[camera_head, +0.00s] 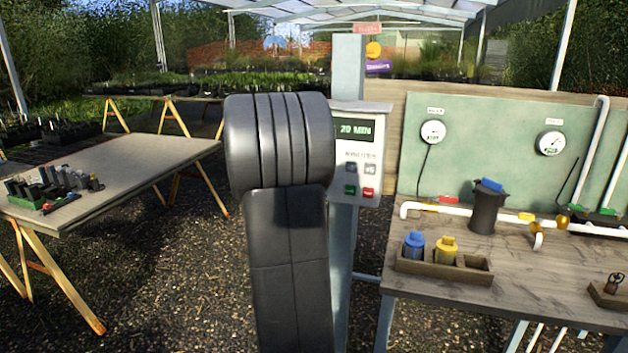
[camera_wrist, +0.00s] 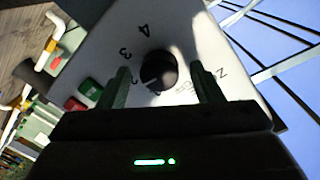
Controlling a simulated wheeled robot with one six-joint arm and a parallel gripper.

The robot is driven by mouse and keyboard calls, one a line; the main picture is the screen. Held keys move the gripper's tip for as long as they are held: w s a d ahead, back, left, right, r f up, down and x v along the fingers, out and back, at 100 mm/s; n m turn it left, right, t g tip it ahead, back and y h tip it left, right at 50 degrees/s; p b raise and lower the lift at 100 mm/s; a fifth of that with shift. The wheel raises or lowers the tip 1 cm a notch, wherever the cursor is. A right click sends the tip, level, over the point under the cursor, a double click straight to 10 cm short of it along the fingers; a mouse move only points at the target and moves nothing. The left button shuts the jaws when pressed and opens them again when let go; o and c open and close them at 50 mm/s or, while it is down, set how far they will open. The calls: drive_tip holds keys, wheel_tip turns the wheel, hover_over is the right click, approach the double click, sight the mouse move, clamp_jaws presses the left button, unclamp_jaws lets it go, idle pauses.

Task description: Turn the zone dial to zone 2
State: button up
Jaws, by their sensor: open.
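The zone dial (camera_wrist: 158,72) is a round black knob on a pale panel in the wrist view. Numerals 4, 3 and what looks like 2 run around its upper and left side. A faint light mark shows on the knob's lower left, but I cannot tell exactly which numeral it points to. My gripper (camera_wrist: 160,69) is open, with one finger on each side of the knob; neither clearly touches it. In the head view my arm hides the dial, and the control box (camera_head: 361,118) shows beside it with a "20 MIN" display.
The panel has a green button (camera_wrist: 90,88) and a red button (camera_wrist: 74,104) close to the left finger. A workbench (camera_head: 540,290) with pipes, gauges and a small wooden tray (camera_head: 440,274) stands at the right. A table (camera_head: 140,165) stands at the left, with gravel floor between.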

drive_tip(key=b+v, duration=0.1)
drive_tip(key=v, duration=1.2)
drive_tip(key=shift+s, duration=0.35)
drive_tip(key=shift+w+a+r, duration=0.1)
drive_tip(key=p+x, duration=0.1)
drive_tip(key=x, duration=1.2)
drive_tip(key=shift+w, duration=0.3)
drive_tip(key=shift+s, duration=0.1)
